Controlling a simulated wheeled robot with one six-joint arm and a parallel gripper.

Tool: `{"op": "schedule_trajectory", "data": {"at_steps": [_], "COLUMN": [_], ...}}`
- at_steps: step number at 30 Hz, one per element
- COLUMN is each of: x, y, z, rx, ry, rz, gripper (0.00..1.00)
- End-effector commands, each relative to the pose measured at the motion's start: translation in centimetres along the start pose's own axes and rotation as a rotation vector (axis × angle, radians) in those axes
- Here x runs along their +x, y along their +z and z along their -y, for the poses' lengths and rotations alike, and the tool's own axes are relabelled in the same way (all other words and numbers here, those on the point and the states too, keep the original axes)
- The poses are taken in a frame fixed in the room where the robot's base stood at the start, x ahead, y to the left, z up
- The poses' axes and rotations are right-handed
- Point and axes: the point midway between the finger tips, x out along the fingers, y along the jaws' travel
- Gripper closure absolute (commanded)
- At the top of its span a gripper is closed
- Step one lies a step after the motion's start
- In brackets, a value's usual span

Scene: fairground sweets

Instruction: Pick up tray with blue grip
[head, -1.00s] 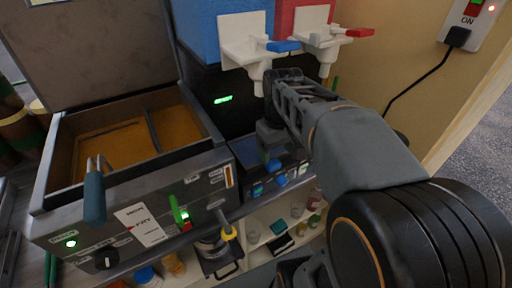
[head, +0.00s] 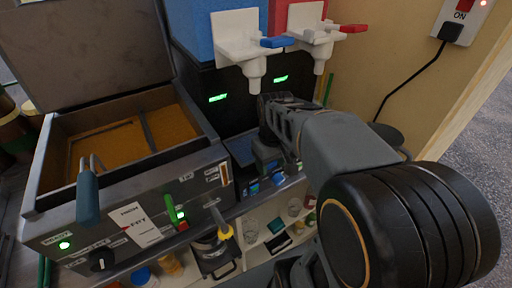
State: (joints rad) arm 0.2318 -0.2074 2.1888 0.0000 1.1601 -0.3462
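A dark tray (head: 240,151) with a bluish top lies under the drinks dispenser, right of the fryer. Small blue parts show at its front edge, one of them a blue grip (head: 278,180) just below my gripper. My gripper (head: 271,164) points down over the right part of the tray and hides some of it. Its fingers are dark and small here. I cannot tell whether they are open, or whether they touch the grip.
The fryer (head: 130,200) with its raised lid and a blue-handled basket (head: 88,195) stands left. White taps with a blue lever (head: 285,42) and a red lever (head: 352,29) hang just above my wrist. A shelf (head: 262,240) with jars is below.

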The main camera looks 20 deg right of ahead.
Motion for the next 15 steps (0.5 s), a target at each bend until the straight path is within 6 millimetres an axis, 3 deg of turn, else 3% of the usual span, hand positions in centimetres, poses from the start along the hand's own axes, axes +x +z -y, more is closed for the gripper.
{"op": "schedule_trajectory", "data": {"at_steps": [2, 12, 15], "x": [-0.01, -0.02, -0.05], "y": [0.0, 0.0, -0.01], "z": [-0.01, -0.02, -0.03], "rx": [0.0, 0.001, 0.001], "ry": [0.0, 0.0, 0.0], "rz": [0.0, 0.0, -0.001], "gripper": [0.53, 0.85, 0.86]}}
